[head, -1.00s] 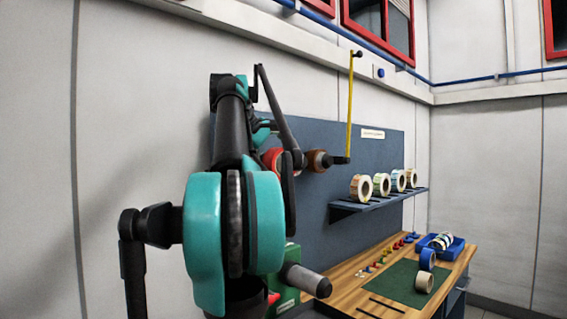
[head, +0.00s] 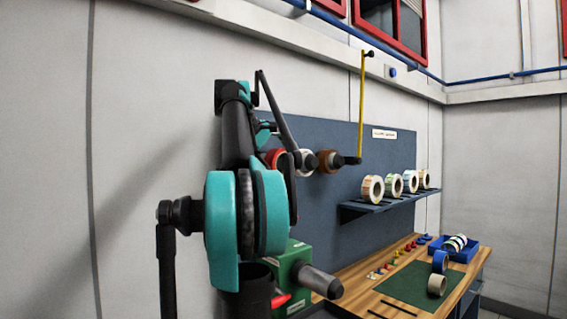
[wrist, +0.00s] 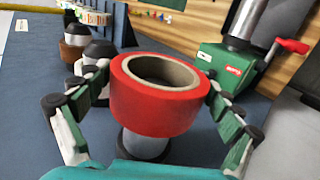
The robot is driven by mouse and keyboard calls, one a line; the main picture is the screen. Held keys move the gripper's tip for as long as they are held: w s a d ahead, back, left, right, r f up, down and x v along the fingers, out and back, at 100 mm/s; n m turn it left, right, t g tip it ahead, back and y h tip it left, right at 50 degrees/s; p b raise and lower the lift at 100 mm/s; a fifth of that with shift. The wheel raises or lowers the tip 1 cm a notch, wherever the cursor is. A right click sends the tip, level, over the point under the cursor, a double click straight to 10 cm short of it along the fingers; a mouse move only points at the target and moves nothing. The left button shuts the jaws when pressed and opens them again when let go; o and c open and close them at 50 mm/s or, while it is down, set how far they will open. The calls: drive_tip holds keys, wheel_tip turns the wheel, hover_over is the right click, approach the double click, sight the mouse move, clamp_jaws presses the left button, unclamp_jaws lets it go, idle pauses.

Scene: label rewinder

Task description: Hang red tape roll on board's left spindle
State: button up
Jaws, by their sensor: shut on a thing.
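The red tape roll (wrist: 155,105) is between the two fingers of my gripper (wrist: 150,98), which is shut on its outer sides. In the head view the red roll (head: 273,157) shows partly behind my arm, near the blue board (head: 345,225). My fingers are hidden there.
A white roll (head: 304,162) and a brown roll (head: 328,161) hang on spindles to the right. A green machine (head: 291,270) with a grey shaft stands below. A shelf (head: 380,206) holds several label rolls. The workbench (head: 352,272) carries small coloured parts and a blue tray (head: 465,253).

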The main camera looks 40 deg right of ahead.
drive_tip(key=shift+w+a, duration=0.15)
drive_tip(key=shift+w, duration=1.7)
drive_tip(key=shift+w+a, duration=0.15)
drive_tip(key=shift+w, duration=1.7)
drive_tip(key=o, duration=1)
drive_tip(key=shift+o, duration=0.2)
drive_tip(key=v, duration=0.7)
